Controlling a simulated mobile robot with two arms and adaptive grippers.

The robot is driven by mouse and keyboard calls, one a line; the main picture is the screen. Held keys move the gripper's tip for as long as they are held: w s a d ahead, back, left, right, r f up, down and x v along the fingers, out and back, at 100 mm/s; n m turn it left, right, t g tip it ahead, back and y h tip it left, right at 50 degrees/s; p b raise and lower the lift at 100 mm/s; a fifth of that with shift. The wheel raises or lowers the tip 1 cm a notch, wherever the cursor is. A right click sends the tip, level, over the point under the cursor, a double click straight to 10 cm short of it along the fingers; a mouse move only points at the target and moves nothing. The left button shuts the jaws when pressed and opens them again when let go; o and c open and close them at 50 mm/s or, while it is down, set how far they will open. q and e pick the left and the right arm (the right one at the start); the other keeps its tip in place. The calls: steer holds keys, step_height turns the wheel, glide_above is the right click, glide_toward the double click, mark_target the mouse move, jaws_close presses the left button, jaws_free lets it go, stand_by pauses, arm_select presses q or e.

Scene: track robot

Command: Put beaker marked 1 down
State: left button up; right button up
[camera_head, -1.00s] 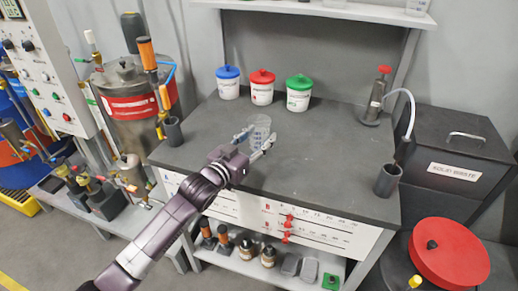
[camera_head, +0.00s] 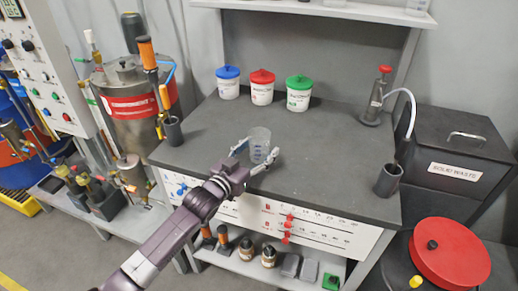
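A clear glass beaker (camera_head: 260,141) with blue markings is upright over the front middle of the grey bench top (camera_head: 325,160). My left gripper (camera_head: 261,148) comes from the front left, with one finger on each side of the beaker, and is shut on it. The fingers hide part of its lower sides. I cannot tell whether its base touches the bench, and the number on it is too small to read. My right gripper is not in view.
Tubs with blue (camera_head: 228,83), red (camera_head: 262,87) and green (camera_head: 299,93) lids stand at the bench's back. A red-topped bottle (camera_head: 376,98) stands back right, a dark cup (camera_head: 388,180) at the front right corner. The bench around the beaker is clear.

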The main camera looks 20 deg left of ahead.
arm_select(q)
steer(key=shift+r, duration=0.25)
steer(key=v, duration=1)
steer(key=shift+s+a+f, duration=0.1)
steer(key=shift+s, duration=0.3)
steer(key=shift+s+a, duration=0.15)
steer(key=shift+s, duration=0.45)
